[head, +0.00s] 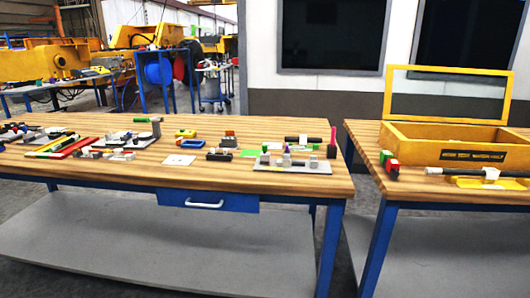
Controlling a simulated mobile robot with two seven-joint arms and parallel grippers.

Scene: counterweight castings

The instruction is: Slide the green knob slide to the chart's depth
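I cannot pick out the green knob slide for certain at this size. Small green parts show at several places: a green piece (250,153) by the grey plate (292,168) on the right of the long wooden bench, a green block (385,156) at the left edge of the second bench, and a green piece (141,119) near the long bench's back. A white card (180,160) lies flat mid-bench and may be the chart; its print is too small to read. Neither of my grippers is in view.
The long bench (140,172) has a blue drawer (208,199) below its front edge. A gap separates it from the second bench, which carries a yellow open-lidded box (412,148). Small parts crowd the long bench's left side; its front strip is mostly clear.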

